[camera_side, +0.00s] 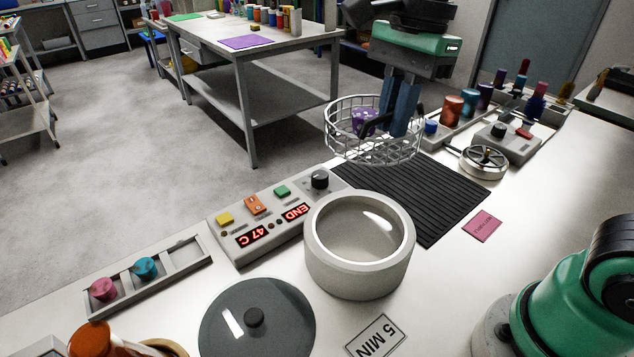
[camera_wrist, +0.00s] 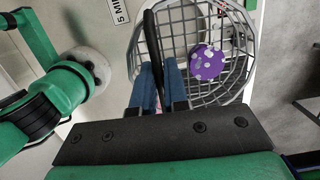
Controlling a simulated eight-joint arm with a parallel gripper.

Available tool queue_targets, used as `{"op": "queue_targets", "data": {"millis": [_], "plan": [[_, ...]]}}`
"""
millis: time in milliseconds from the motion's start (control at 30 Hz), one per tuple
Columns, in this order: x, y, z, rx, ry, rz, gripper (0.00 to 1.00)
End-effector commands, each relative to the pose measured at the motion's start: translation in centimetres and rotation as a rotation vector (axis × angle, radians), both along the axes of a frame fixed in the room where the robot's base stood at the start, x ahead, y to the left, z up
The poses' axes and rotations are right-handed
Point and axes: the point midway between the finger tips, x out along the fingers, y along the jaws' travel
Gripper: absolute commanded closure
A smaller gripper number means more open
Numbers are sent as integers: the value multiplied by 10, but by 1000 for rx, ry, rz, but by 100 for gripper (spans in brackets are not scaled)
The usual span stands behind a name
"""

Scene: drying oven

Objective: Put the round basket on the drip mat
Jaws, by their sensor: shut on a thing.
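The round wire basket (camera_side: 350,148) hangs in the air in my gripper (camera_side: 400,126), over the far left end of the drip mat. A purple object with white spots (camera_side: 363,121) lies inside it. In the wrist view, the blue fingers of my gripper (camera_wrist: 161,78) close on the black handle of the basket (camera_wrist: 225,92), and the purple spotted object (camera_wrist: 207,62) sits in it. The drip mat (camera_side: 440,195) is black and ribbed, lies flat on the bench, and its visible surface is bare.
A round pale pot with an open top (camera_side: 325,262) stands in front of the mat, beside a control panel (camera_side: 235,235) reading END and 47 C. A grey lid (camera_side: 257,325) lies nearer. A pink card (camera_side: 482,226) and round metal device (camera_side: 485,160) lie right of the mat.

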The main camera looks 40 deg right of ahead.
Motion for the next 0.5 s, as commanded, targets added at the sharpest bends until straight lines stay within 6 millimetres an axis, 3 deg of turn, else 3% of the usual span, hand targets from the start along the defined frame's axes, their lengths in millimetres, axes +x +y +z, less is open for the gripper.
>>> {"op": "queue_targets", "data": {"millis": [233, 500], "plan": [[30, -39, 3, -2, -5, -223, 100], [62, -117, 1, -4, -10, -582, 100]]}}
